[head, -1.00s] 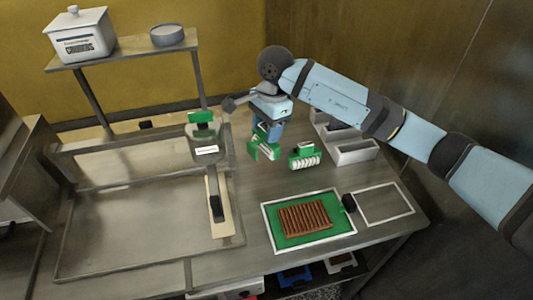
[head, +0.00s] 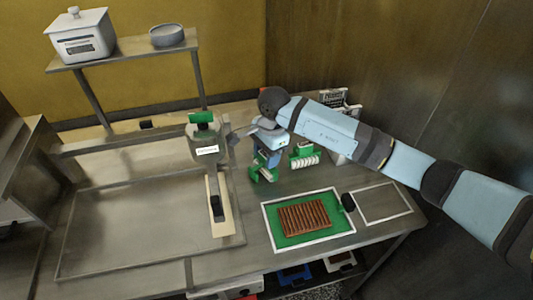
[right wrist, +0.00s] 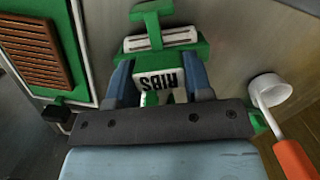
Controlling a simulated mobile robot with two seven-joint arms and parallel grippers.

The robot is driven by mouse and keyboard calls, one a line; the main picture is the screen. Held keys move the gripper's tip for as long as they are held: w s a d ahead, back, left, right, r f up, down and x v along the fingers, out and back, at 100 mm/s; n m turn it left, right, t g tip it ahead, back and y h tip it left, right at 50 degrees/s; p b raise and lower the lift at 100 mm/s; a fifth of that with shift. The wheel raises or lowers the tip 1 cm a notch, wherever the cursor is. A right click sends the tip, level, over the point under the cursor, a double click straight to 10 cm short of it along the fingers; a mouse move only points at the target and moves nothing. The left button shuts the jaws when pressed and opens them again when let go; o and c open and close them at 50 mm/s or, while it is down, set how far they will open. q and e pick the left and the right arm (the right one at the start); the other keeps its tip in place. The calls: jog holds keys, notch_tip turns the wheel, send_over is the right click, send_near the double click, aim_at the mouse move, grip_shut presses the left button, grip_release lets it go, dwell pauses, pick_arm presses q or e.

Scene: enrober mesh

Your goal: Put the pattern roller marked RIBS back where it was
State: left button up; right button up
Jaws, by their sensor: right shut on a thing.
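The pattern roller marked RIBS (right wrist: 188,52) has a green frame, a pale cylinder and a white plate whose letters appear upside down in the right wrist view. It also shows in the head view (head: 264,175), low at the end of my right arm. My right gripper (right wrist: 160,85) is shut on it, a blue finger on each side of the plate. Whether the roller touches the table cannot be told. A second green roller (head: 304,156) with a white ribbed cylinder is just right of my right gripper in the head view. My left gripper is out of view.
A green mat (head: 269,212) with a brown ribbed slab (head: 304,216) lies in front. A white outline (head: 386,203) encloses bare table.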

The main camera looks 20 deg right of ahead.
jog(key=shift+s+f+b, duration=0.15)
jog(key=shift+f+b, duration=0.4)
jog(key=shift+f, duration=0.05)
jog(key=shift+c, duration=0.2)
jog(key=o, duration=0.7)
jog(key=shift+o, duration=1.1)
jog(key=shift+f, duration=0.2)
jog(key=shift+r+p, duration=0.25)
jog(key=shift+p, duration=0.1)
jog(key=shift+r+p, duration=0.45)
jog(key=shift+p, duration=0.05)
notch_tip(320, 180, up, 8)
jog(key=d+b, duration=0.1)
jog(key=shift+w, duration=0.3)
